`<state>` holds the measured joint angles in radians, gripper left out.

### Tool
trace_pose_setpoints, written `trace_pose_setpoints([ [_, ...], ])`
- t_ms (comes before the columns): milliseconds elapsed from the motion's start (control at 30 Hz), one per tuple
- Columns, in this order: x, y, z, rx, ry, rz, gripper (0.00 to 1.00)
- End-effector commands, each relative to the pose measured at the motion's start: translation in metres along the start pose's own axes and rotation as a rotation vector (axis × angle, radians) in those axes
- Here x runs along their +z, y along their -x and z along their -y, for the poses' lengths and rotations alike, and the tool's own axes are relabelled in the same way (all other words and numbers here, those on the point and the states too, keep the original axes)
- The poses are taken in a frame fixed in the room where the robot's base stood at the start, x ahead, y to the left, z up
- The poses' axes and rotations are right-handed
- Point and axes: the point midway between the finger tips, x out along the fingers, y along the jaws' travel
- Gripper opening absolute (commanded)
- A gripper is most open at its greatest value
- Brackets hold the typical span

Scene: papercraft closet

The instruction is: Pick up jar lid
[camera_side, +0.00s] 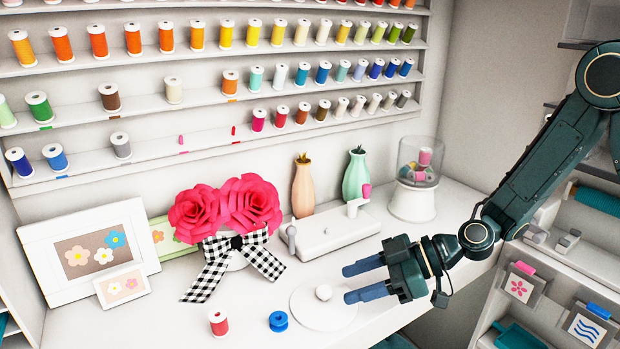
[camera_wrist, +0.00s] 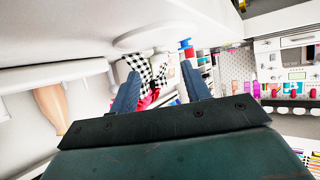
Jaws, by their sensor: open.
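The jar lid (camera_side: 325,310) is a flat white disc with a small round knob (camera_side: 323,292), lying knob up on the white worktop. The disc's edge also shows near the top of the wrist view (camera_wrist: 150,37). My gripper (camera_side: 346,284) is open and empty, with its blue fingers pointing left. In the side view its fingertips are just right of the knob, and the lower finger overlaps the disc's right part. I cannot tell their exact height above the lid. The glass jar (camera_side: 420,160) holds several spools on a white base at the back right.
A blue spool (camera_side: 278,321) and a red spool (camera_side: 218,323) stand left of the lid. Framed flower pictures (camera_side: 85,250) lean at left.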

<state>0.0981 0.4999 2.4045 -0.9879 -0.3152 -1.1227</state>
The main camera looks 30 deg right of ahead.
Motion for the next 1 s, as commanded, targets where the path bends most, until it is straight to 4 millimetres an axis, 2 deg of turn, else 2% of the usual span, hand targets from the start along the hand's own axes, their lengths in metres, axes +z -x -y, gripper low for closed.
trace_pose_setpoints([
  [133, 0.000, -0.011, 0.001, -0.001, 0.002, -0.001, 0.47],
  [567, -0.001, -0.021, 0.000, -0.002, 0.001, 0.000, 0.47],
  [1000, -0.002, -0.063, -0.001, -0.001, 0.002, 0.000, 0.47],
])
